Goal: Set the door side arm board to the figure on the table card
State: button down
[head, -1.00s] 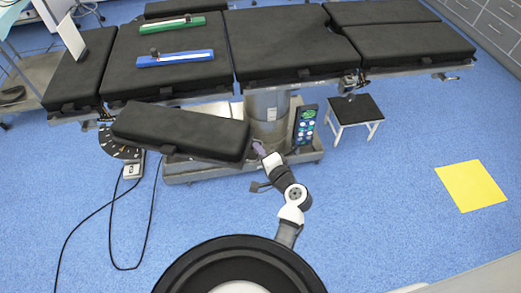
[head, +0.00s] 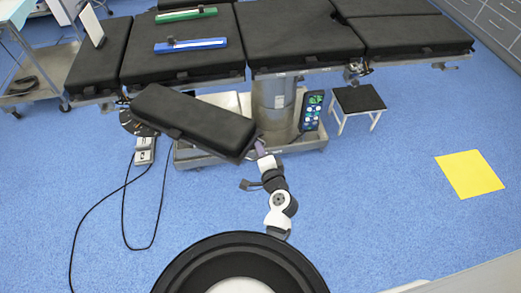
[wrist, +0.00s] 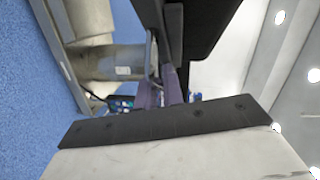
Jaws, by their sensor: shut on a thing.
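The arm board (head: 195,118) is a long black padded board beside the near left side of the operating table (head: 290,38). It slants down to the right, its left end at a dark dial with pale marks (head: 133,123), partly covered by the board. My gripper (head: 259,147) is shut on the board's right end. The wrist view shows its purple fingers (wrist: 160,92) at the board's dark edge (wrist: 205,25); the exact grip is partly hidden. A white card (head: 92,27) stands at the table's left end; its figure is not legible.
A blue rail piece (head: 190,45) and a green one (head: 187,13) lie on the table. A pedal (head: 144,150) with black cables lies on the floor. A step stool (head: 359,99) stands right of the base. The floor near the yellow mat (head: 470,174) is clear.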

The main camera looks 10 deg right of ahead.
dwell(0.4)
jog(key=c, duration=1.5)
grip_release()
